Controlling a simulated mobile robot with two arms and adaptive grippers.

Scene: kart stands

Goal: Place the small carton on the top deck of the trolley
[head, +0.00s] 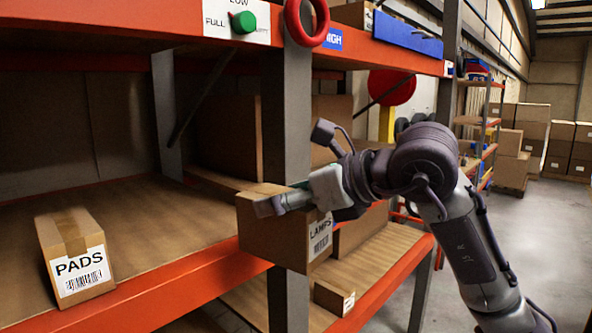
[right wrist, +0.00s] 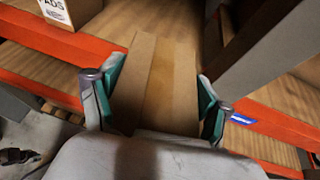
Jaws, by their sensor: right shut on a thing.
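A brown carton labelled LAMPS (head: 265,232) is held in front of the grey rack upright, at about the height of the orange shelf beam. My right gripper (head: 286,202) is shut on it from above. In the right wrist view the gripper's fingers (right wrist: 157,92) press on both sides of the carton's taped top (right wrist: 150,75). A smaller carton with a white label (head: 334,298) lies on the lower shelf below. I cannot clearly make out a trolley. My left gripper is not in view.
A PADS carton (head: 74,255) stands near the left shelf's front edge. The grey upright (head: 286,130) with a red ring (head: 306,20) is close behind the held carton. A rack (head: 490,125) and stacked cartons (head: 530,125) stand farther back. The right floor (head: 560,240) is clear.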

